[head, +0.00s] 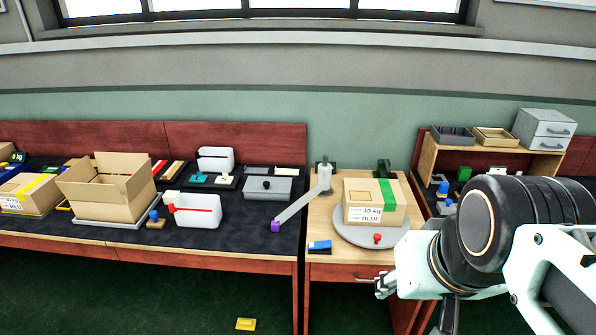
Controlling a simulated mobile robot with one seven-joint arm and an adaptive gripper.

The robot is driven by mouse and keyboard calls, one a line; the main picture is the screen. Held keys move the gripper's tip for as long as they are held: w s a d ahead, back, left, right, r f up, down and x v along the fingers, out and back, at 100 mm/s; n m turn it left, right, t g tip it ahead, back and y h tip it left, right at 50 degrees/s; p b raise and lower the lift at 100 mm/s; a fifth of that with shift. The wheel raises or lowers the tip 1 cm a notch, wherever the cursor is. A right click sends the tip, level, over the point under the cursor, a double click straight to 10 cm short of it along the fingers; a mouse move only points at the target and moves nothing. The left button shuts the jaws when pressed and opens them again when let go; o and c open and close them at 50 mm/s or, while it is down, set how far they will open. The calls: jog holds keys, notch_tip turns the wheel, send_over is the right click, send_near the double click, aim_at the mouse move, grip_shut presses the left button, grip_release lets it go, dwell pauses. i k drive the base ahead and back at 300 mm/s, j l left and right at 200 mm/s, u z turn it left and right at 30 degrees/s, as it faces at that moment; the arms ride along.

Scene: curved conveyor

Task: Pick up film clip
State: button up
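I cannot make out for certain which thing is the film clip. A small flat yellow piece (246,324) lies alone on the dark green floor, in front of the benches at the bottom of the head view. My arm fills the lower right of the view. My gripper (380,284) shows small at the arm's left end, in front of the wooden table's drawer, up and to the right of the yellow piece and well apart from it. Its fingers are too small to tell whether they are open or shut.
A dark-topped bench (240,236) at left carries an open cardboard box (108,194), white bins (198,212) and several small items. The wooden table (322,215) holds a grey turntable (368,236) with a taped carton (374,202). The floor before the left bench is mostly clear.

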aim_at(274, 226)
jog(key=i+j, duration=0.95)
jog(key=i, duration=0.15)
